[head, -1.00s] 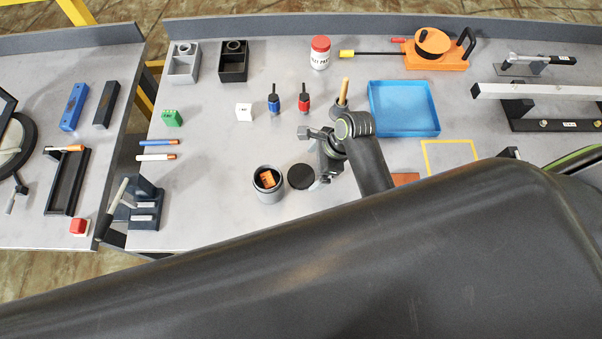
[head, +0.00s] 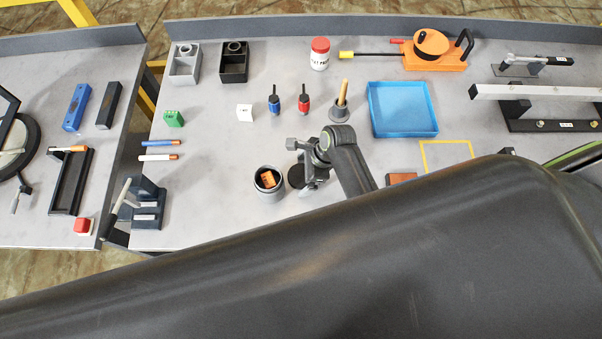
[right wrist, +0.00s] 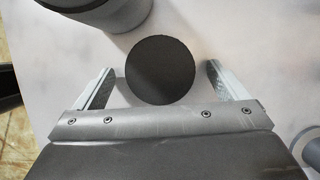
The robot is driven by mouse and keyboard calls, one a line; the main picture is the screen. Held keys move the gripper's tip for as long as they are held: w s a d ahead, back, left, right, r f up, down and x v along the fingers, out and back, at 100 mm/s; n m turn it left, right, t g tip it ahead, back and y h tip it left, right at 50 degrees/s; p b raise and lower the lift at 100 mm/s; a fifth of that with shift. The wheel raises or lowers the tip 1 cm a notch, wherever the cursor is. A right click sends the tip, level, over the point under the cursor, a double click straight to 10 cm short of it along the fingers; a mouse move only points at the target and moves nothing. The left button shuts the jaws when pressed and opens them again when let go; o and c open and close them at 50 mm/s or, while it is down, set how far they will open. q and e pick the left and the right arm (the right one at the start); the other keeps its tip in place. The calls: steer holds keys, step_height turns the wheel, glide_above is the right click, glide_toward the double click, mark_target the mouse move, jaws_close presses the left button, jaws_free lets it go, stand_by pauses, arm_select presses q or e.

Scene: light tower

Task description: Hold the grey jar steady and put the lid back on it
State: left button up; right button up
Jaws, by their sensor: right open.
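The grey jar (head: 269,194) stands open on the table, with an orange block (head: 267,179) inside. Part of it shows at the top left of the right wrist view (right wrist: 122,14). The round black lid (head: 295,178) lies flat on the table just right of the jar, partly covered by my right gripper (head: 307,164) in the head view. In the right wrist view the whole lid (right wrist: 160,70) shows between the two spread fingers of my right gripper (right wrist: 161,72), with a gap on each side. My left gripper is not in view.
A blue tray (head: 403,133) and a grey holder with a wooden handle (head: 340,112) stand behind my right arm. A black stand (head: 148,207) is at the table's left edge. The table between this stand and the jar is clear.

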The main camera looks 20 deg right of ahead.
steer(key=c, duration=1.1)
steer(key=shift+r, duration=0.1)
step_height(320, 180, up, 10)
steer(key=shift+f+b, duration=0.1)
steer(key=shift+b, duration=0.6)
